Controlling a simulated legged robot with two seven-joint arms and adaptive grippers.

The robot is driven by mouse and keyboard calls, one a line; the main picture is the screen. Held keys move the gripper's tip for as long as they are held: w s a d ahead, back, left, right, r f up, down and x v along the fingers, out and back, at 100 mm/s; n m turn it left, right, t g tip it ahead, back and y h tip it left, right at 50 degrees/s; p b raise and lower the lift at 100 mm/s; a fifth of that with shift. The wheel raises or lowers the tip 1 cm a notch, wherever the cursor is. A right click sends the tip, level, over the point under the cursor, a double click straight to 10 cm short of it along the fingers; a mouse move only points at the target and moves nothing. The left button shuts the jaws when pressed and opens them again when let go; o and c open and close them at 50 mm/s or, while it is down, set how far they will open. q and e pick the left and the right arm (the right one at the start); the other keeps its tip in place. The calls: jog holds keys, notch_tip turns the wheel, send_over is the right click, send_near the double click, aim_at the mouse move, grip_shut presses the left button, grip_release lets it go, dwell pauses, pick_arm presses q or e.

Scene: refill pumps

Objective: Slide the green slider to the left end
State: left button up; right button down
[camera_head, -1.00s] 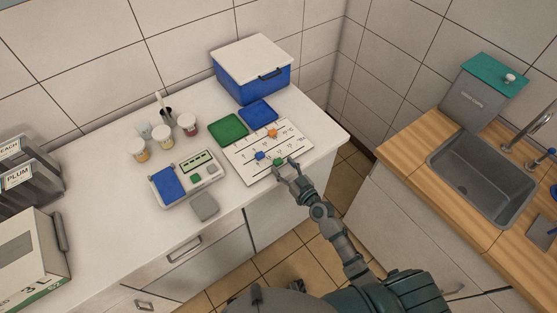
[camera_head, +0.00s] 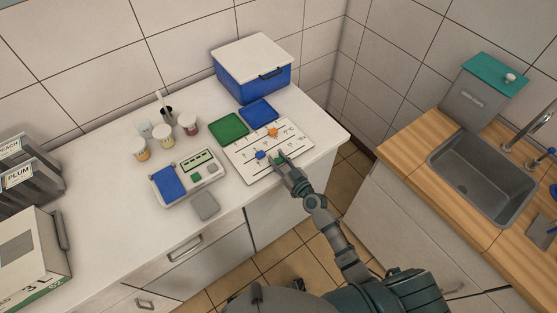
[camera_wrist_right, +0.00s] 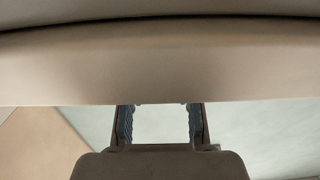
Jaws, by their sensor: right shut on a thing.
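A white slider board (camera_head: 250,175) with printed marks lies flat near the right end of the counter. It bears an orange slider (camera_head: 272,132), a blue slider (camera_head: 260,155) and the green slider (camera_head: 279,154). The green slider is mostly hidden by my right gripper (camera_head: 283,160), which reaches in from the lower right and is shut on it at the right part of the board's front row. In the right wrist view, the two dark fingers (camera_wrist_right: 160,125) stand apart over a pale surface; the slider cannot be made out there. My left gripper is out of view.
Green (camera_head: 229,126) and blue (camera_head: 259,112) mats lie behind the board, before a blue box (camera_head: 252,82) with a white lid. A scale (camera_head: 187,178) and small jars (camera_head: 166,133) stand left. The counter's front edge is close to the board.

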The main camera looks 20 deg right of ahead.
aim_at(257, 176)
jog(key=s+a+p, duration=0.1)
jog(key=a, duration=0.1)
jog(key=s+a+p, duration=0.1)
jog(key=a, duration=0.2)
jog(key=s+a+p, duration=0.1)
jog(key=a, duration=0.2)
jog(key=shift+a, duration=0.25)
jog(key=c, duration=1.2)
grip_release()
jog(key=o, duration=0.4)
jog(key=shift+o, duration=0.2)
jog(key=shift+s, duration=0.15)
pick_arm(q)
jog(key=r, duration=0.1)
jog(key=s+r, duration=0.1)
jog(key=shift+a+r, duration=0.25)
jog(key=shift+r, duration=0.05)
pick_arm(e)
jog(key=v, duration=1.1)
jog(key=shift+s, duration=0.4)
